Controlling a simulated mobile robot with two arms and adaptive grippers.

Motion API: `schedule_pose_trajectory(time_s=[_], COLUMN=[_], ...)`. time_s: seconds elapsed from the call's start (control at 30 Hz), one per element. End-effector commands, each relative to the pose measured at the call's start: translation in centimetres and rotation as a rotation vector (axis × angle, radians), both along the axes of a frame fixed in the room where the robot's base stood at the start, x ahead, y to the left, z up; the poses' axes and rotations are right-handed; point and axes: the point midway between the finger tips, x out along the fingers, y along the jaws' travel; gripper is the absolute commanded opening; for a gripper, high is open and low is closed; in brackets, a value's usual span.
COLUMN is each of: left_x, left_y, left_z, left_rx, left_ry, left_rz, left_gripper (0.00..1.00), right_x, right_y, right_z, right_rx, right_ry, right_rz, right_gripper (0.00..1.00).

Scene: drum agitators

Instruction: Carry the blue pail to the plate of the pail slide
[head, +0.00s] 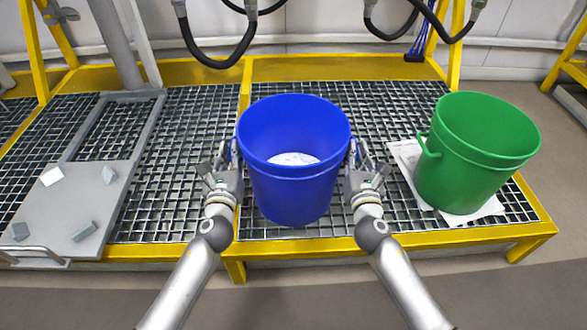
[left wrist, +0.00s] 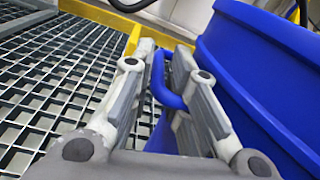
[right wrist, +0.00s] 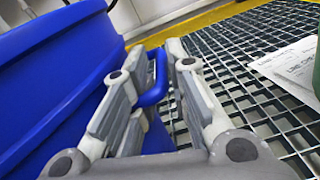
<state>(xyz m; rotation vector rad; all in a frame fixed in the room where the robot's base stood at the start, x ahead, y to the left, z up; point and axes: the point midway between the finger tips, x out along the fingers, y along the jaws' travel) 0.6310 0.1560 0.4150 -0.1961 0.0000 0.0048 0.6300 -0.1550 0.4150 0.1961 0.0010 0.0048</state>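The blue pail (head: 293,195) stands upright on the grating in the middle of the head view, with something white inside at its bottom. The grey plate (head: 75,185) of the pail slide lies at the left, with small grey blocks on it. My left gripper (head: 226,160) is at the pail's left side, its fingers apart around a blue side handle (left wrist: 166,90). My right gripper (head: 362,160) is at the right side, its fingers apart around the other handle (right wrist: 155,92). I see gaps between fingers and handles; any contact is unclear.
A green pail (head: 465,165) stands on white paper (head: 408,155) at the right. Grey slide rails (head: 152,125) run behind the plate. The grating (head: 185,150) between plate and blue pail is clear. Yellow beams edge the platform; black hoses (head: 215,62) hang at the back.

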Motion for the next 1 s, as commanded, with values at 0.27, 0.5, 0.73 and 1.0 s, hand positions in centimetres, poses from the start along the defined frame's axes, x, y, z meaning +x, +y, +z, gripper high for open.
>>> schedule_pose_trajectory(time_s=[0.27, 0.5, 0.73, 1.0], left_x=[-0.03, -0.04, -0.05, 0.05], left_y=[0.0, 0.01, 0.01, -0.03], left_z=[0.01, 0.01, 0.0, 0.65], left_rx=[0.0, 0.0, 0.0, -0.001], left_ry=[0.0, 0.0, 0.0, -0.011], left_rz=[0.0, 0.0, 0.0, -0.002], left_gripper=[0.0, 0.0, 0.0, 0.0], right_x=[-0.03, -0.04, -0.05, 0.05], right_y=[0.0, 0.0, 0.0, 0.04], right_z=[0.01, -0.01, -0.02, 0.62], right_rx=[0.0, 0.0, 0.0, 0.001], right_ry=[0.0, 0.0, 0.0, -0.009], right_rz=[0.0, 0.0, 0.0, 0.001], right_gripper=[0.0, 0.0, 0.0, 0.0])
